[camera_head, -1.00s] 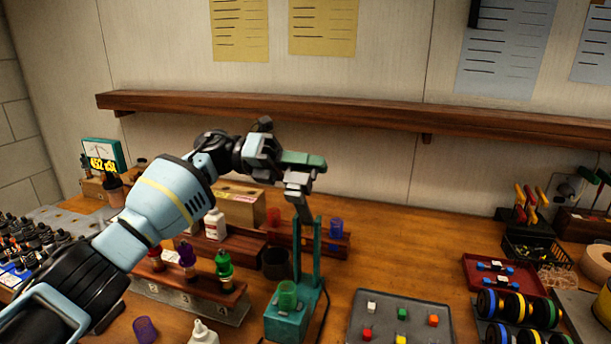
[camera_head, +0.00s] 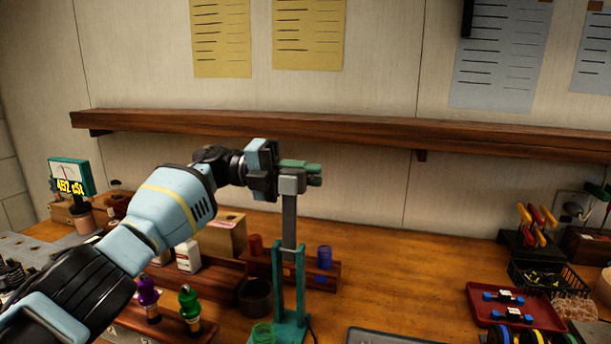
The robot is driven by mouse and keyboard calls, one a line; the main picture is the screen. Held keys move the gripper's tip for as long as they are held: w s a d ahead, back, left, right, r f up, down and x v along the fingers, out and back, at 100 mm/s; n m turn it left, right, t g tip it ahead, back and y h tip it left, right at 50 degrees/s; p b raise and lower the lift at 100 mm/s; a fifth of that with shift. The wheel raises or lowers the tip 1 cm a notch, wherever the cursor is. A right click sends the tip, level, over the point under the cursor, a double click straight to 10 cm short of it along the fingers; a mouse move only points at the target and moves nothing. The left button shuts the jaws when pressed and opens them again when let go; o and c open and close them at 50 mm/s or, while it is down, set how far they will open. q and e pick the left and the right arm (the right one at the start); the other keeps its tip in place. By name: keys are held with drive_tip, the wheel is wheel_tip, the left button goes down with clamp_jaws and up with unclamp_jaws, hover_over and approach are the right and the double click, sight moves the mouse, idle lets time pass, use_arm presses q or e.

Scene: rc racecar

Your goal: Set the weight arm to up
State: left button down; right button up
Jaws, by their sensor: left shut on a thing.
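The weight arm is a grey bar (camera_head: 289,222) with a grey block at its top. It stands nearly vertical above the teal stand (camera_head: 301,290) on the bench. My left gripper (camera_head: 302,173) reaches in from the left, its dark green fingers at the grey block. It is shut on the top of the weight arm, and the fingers partly hide behind the block. My right gripper is not in view.
A wooden wall shelf (camera_head: 330,130) runs behind and above my gripper. A wooden rack with a blue cup (camera_head: 324,257) stands behind the stand. Bottles (camera_head: 190,305) and a dark cup (camera_head: 255,297) are at the left.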

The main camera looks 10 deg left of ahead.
use_arm(q)
drive_tip(key=shift+w+f, duration=0.1)
drive_tip(key=shift+f, duration=0.25)
drive_tip(key=c, duration=1.5)
unclamp_jaws()
drive_tip(key=shift+r, duration=0.1)
drive_tip(key=shift+a, duration=0.15)
drive_tip(key=shift+a, duration=0.3)
drive_tip(key=shift+w+a+b, duration=0.15)
drive_tip(key=shift+a+b, duration=1.2)
drive_tip(key=shift+a, duration=2.15)
